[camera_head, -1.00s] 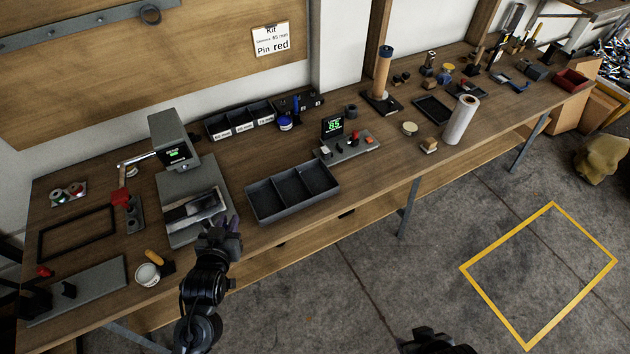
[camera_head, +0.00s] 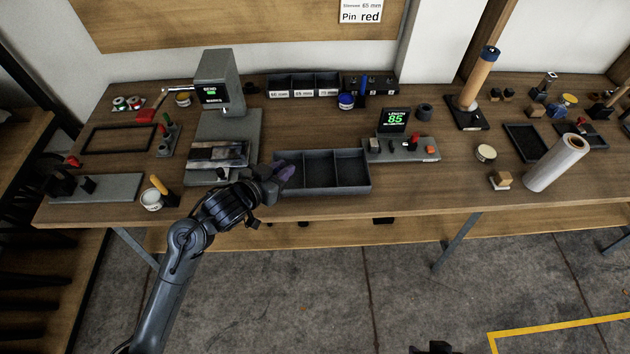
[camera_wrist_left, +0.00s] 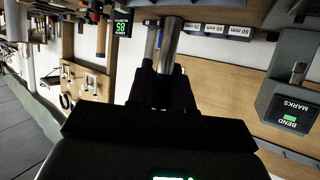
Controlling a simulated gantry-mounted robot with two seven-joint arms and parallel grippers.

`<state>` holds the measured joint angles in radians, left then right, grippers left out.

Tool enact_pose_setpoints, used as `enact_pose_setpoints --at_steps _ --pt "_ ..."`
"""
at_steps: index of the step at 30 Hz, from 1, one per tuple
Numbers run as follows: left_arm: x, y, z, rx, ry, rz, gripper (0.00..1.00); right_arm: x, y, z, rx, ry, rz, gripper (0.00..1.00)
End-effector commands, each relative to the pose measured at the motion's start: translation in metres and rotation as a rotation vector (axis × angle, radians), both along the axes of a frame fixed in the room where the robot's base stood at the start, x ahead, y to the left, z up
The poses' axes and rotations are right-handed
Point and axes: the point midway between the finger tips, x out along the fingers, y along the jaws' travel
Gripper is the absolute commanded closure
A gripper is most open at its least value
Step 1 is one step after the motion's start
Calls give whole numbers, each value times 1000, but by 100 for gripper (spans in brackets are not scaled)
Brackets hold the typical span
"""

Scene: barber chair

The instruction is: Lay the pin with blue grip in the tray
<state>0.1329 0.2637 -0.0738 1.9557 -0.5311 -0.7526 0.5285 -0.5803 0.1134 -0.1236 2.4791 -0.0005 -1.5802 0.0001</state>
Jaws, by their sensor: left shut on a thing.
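An upright pin with a blue grip (camera_head: 363,86) stands in the dark rack (camera_head: 383,84) at the back of the bench. The dark tray (camera_head: 336,191) has three compartments and lies near the bench's front edge. My left gripper (camera_head: 282,175) is at the tray's left end, apart from the blue pin. It is shut on a silvery cylinder (camera_wrist_left: 168,45), seen in the left wrist view; the jaws hide its lower end, and I cannot tell exactly what it is. A dark part of my right gripper (camera_head: 435,347) shows at the bottom edge; its jaws cannot be made out.
A grey machine (camera_head: 218,90) stands left of the tray. A device reading 85 (camera_head: 400,148) stands to its right. Labelled bins (camera_head: 303,85) and a blue-lidded jar (camera_head: 346,101) are behind. The bench front below the tray is clear.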

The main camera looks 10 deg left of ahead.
Motion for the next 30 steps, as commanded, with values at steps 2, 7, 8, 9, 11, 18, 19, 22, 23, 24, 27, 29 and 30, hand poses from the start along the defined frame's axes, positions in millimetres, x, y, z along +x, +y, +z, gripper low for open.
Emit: enact_pose_setpoints --at_steps 2,7,8,9,11,18,19,22,23,24,27,29,30 --pt "2 2 -7 0 -3 -19 100 0 0 -13 2 0 -2 57" --pt "9 4 -13 -1 -2 -41 100 0 -1 -21 0 0 -3 57" --pt "12 5 -16 -2 0 -43 100 0 -1 -23 0 0 -3 57" --pt "18 5 -19 -2 -1 -44 100 0 -1 -25 -1 0 -3 57" --pt "28 6 -25 -2 -1 -46 100 0 -1 -29 -1 0 -3 57" --pt "76 10 -54 -3 -1 -45 100 0 -4 -47 -12 -1 4 57" --pt "82 10 -58 -3 0 -45 100 0 -4 -49 -13 -1 4 57" --pt "98 12 -66 -2 -2 -45 100 0 -5 -54 -15 -1 5 57" --pt "102 12 -69 -2 0 -45 100 0 -5 -55 -15 -1 5 57" --pt "106 13 -72 -1 -2 -45 100 0 -5 -56 -15 -1 5 57" --pt "114 13 -76 -1 -2 -46 100 0 -4 -58 -14 -1 4 57" --pt "117 13 -76 -1 -3 -47 100 0 -4 -59 -13 -1 4 57" --pt "118 14 -77 -1 -2 -47 100 0 -4 -59 -13 -1 3 57"
